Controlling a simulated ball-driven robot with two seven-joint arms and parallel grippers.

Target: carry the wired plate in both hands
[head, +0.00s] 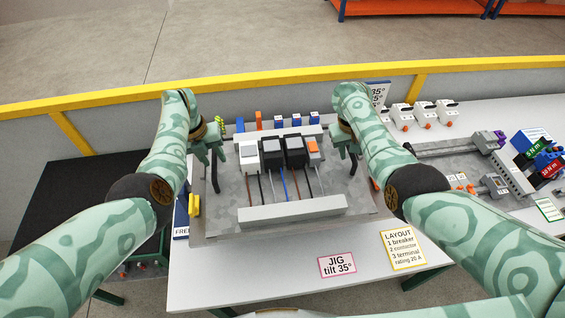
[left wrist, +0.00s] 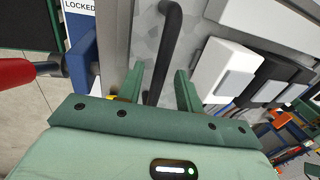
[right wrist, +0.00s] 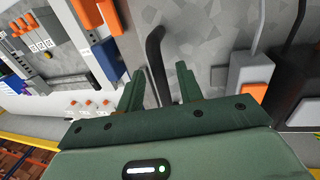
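The wired plate (head: 225,205) is a grey speckled panel on the white table. It bears a white breaker (head: 249,155), dark contactors (head: 273,153), an orange-topped block (head: 313,151) and several wires. A black handle (head: 214,175) stands at its left side and another (head: 353,165) at its right side. My left gripper (head: 211,150) is over the left handle, its fingers apart on either side of that handle (left wrist: 168,40). My right gripper (head: 349,148) is over the right handle, its fingers also apart on either side of it (right wrist: 155,50). Gaps show beside both handles.
A grey bar (head: 292,211) crosses the plate's front. Yellow-edged panels (head: 270,78) stand behind the table. A blue "locked" block (left wrist: 82,50) is near the left handle. Tools and parts (head: 490,185) fill the right side. The table front holds "JIG" (head: 337,264) and "LAYOUT" (head: 403,249) cards.

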